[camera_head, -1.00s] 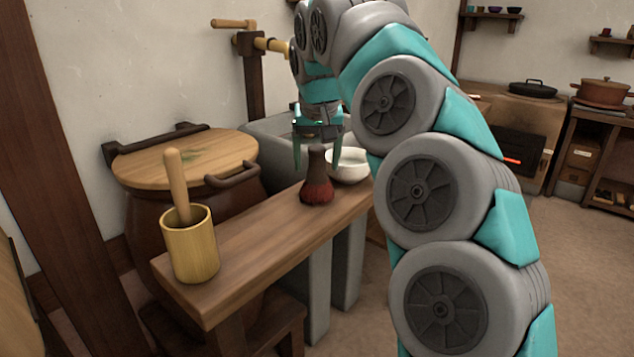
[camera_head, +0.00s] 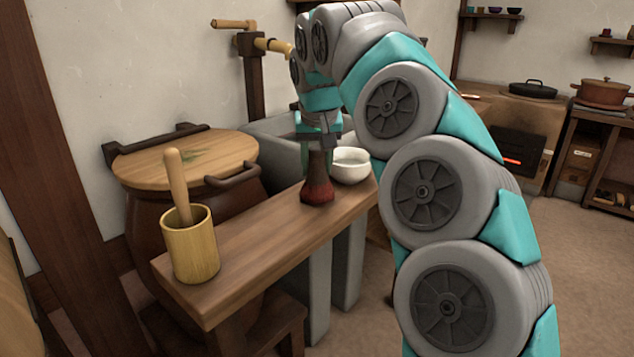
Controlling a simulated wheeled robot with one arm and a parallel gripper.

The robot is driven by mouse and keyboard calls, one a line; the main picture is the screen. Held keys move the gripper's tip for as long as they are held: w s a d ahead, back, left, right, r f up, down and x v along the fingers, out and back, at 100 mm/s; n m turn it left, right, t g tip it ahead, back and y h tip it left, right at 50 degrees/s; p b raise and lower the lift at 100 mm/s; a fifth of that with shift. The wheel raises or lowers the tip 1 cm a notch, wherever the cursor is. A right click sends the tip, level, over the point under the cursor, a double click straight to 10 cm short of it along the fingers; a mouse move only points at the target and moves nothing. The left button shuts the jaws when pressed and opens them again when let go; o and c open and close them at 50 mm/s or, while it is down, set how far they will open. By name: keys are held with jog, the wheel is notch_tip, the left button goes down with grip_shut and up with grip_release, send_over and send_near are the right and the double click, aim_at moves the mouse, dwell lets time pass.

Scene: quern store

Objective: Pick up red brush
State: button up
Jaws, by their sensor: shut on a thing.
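The red brush (camera_head: 317,190) stands upright on the wooden bench (camera_head: 262,246), its dark handle up and its red bristles down on the board. My gripper (camera_head: 318,153) is above the bench and shut on the brush's handle from above. The handle's top is hidden by the fingers. I see no gap between the bristles and the board.
A white bowl (camera_head: 350,166) stands close behind and right of the brush. A yellow cup (camera_head: 190,247) with a wooden pestle (camera_head: 178,186) stands at the bench's near left end. A large lidded pot (camera_head: 186,163) is left behind the bench. The bench middle is clear.

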aim_at(317, 145)
grip_shut()
jog(key=shift+f, duration=0.1)
jog(key=shift+r, duration=0.2)
jog(key=shift+r, duration=1.15)
jog(key=shift+s+r, duration=0.1)
jog(key=shift+r, duration=0.4)
jog(key=s+d+r+b, duration=0.1)
jog(key=s+d, duration=0.1)
jog(key=s, duration=1.3)
jog(key=shift+s+r+b, duration=0.2)
jog(key=shift+s+b, duration=0.1)
jog(key=shift+s, duration=0.05)
